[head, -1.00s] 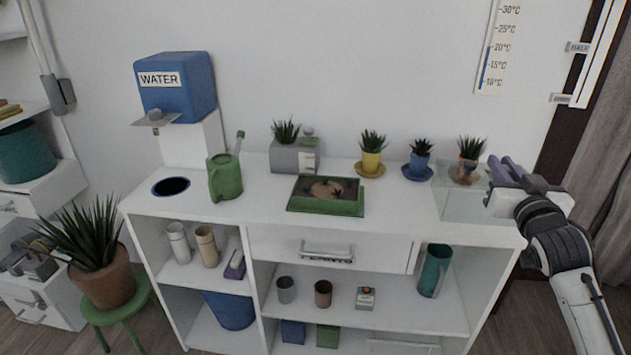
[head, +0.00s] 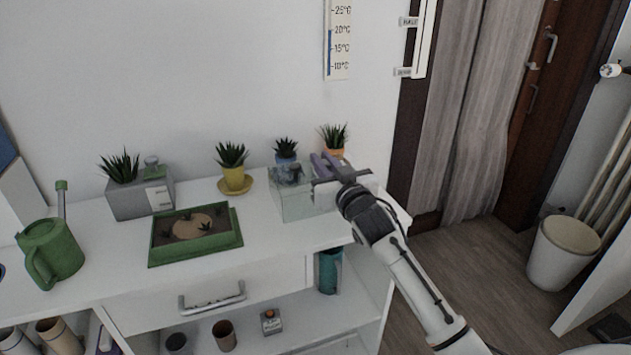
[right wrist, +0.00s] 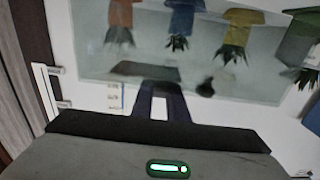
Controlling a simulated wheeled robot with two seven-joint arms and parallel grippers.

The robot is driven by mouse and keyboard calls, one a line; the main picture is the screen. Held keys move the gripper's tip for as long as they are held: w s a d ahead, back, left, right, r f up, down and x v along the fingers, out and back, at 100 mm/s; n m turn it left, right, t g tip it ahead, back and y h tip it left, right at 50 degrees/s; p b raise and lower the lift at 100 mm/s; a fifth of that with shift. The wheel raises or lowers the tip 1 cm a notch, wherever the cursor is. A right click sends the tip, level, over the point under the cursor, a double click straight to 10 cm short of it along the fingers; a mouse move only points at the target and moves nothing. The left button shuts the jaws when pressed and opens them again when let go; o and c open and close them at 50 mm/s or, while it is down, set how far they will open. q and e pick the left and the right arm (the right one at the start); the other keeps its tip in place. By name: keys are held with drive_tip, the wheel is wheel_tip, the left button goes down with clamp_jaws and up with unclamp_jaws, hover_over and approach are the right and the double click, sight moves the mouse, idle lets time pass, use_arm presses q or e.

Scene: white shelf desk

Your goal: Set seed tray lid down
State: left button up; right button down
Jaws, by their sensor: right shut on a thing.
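The seed tray lid (head: 296,205) is a clear, box-like cover in front of the blue and orange pots at the right end of the desk top. My right gripper (head: 325,165), with purple fingers, is shut on it at its top. Whether the lid's lower edge touches the desk, I cannot tell. In the right wrist view the lid's clear pane (right wrist: 190,55) spreads beyond the fingers (right wrist: 160,100), with plants seen through it. The green seed tray (head: 238,238), with dark soil and small plants, sits uncovered left of the lid. My left gripper is out of view.
A yellow pot (head: 234,180), a blue pot (head: 287,163) and an orange pot (head: 334,152) stand along the back. A grey planter (head: 140,200) and green watering can (head: 50,250) are left of the tray. Bare desk top (head: 265,245) lies between tray and lid.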

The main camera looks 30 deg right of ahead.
drive_tip(key=shift+f+b, duration=0.45)
drive_tip(key=shift+f, duration=1.95)
drive_tip(key=c, duration=1.7)
unclamp_jaws()
drive_tip(key=shift+c, duration=0.2)
drive_tip(key=shift+r, duration=0.15)
drive_tip(key=v, duration=1.2)
drive_tip(key=s+a+f+n+g+y, duration=0.25)
drive_tip(key=s+a+f, duration=0.3)
drive_tip(key=f, duration=0.45)
drive_tip(key=s+a+f+n+g+y, duration=0.1)
drive_tip(key=s+a+f+g+y, duration=0.15)
drive_tip(key=s+a+f, duration=0.55)
drive_tip(key=s+a+f+n+g+y, duration=0.1)
drive_tip(key=s+a+f+g+y, duration=0.1)
drive_tip(key=s+a+f, duration=0.7)
drive_tip(key=shift+f+n+g+p, duration=0.4)
drive_tip(key=shift+f+g, duration=0.4)
drive_tip(key=shift+f, duration=0.15)
drive_tip(key=shift+s+a, duration=0.15)
